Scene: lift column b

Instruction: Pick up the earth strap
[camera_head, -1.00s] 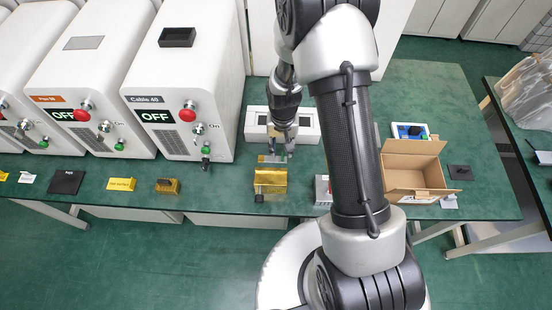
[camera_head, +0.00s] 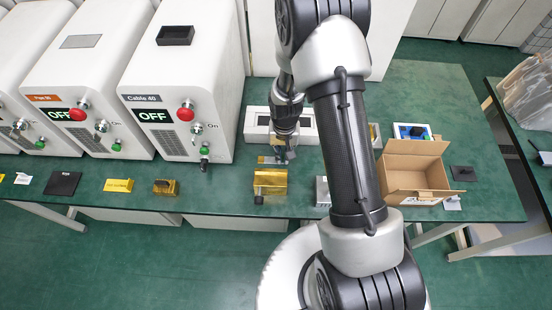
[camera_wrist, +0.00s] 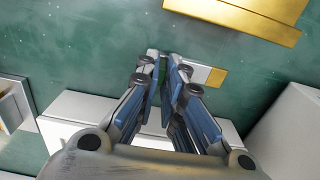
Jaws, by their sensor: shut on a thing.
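My gripper (camera_head: 277,157) is low over the green bench, between the white box behind it and the gold block in front. In the wrist view my gripper (camera_wrist: 166,62) has its blue-grey fingers drawn together at the tips. A small flat silver piece with a yellow end (camera_wrist: 217,77), which looks like the earth strap, lies at the fingertips and sticks out to one side. My gripper is shut on it. Its yellowish end (camera_head: 262,160) shows left of the fingers in the head view. The fingers hide its middle.
The gold block (camera_head: 270,181) stands close in front of my gripper, and the white box (camera_head: 257,124) close behind. White cabinets (camera_head: 180,85) stand to the left. An open cardboard box (camera_head: 414,172) is at the right. Bench space left of the gold block (camera_head: 215,182) is clear.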

